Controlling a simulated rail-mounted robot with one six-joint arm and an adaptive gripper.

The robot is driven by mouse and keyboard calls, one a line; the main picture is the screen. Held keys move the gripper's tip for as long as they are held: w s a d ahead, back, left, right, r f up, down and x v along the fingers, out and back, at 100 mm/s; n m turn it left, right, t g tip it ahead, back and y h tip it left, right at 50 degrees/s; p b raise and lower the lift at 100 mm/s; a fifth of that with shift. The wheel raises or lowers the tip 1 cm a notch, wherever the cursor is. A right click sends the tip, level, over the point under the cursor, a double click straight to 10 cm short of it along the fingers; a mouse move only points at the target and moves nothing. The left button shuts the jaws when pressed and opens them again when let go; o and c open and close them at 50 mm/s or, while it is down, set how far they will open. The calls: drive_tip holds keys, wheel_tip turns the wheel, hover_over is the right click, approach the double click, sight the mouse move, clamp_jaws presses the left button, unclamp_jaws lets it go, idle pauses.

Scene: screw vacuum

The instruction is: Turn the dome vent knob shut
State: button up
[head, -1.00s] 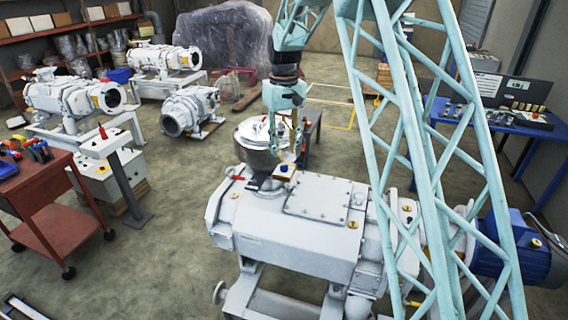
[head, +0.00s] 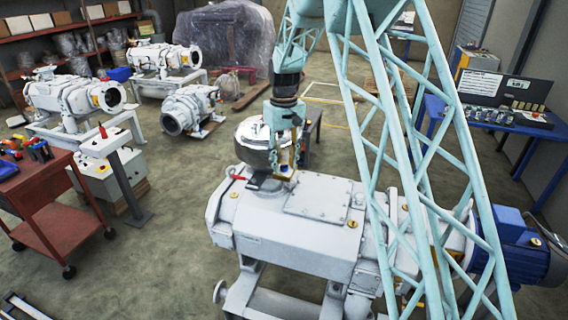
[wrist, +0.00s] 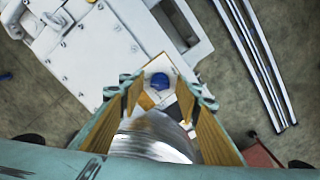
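The shiny metal dome (head: 256,134) stands at the left end of the big grey pump (head: 300,235). A small block with a blue knob lies beside the dome; the blue knob (wrist: 160,82) shows from above in the wrist view. My gripper (head: 285,170) points down over this block and partly hides it in the head view. In the wrist view my gripper (wrist: 158,97) is open, its tan-padded fingers apart with the knob seen between and just beyond the tips. The dome (wrist: 155,135) shows between the fingers too. I cannot tell whether the fingers touch the knob.
A red handle (head: 236,178) sits on the pump left of my gripper. A flat bolted cover (head: 318,198) lies to the right. A red cart (head: 45,205) and a post-mounted control box (head: 108,143) stand at left. A blue bench (head: 490,125) stands at right.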

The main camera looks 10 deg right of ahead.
drive_tip(key=c, duration=0.9)
drive_tip(key=shift+n, duration=0.5)
drive_tip(key=n+b, duration=0.1)
drive_tip(key=n, duration=0.2)
drive_tip(key=n+b, duration=0.1)
drive_tip(key=n, duration=0.8)
drive_tip(key=shift+b, duration=0.35)
drive_tip(key=shift+n, duration=2.4)
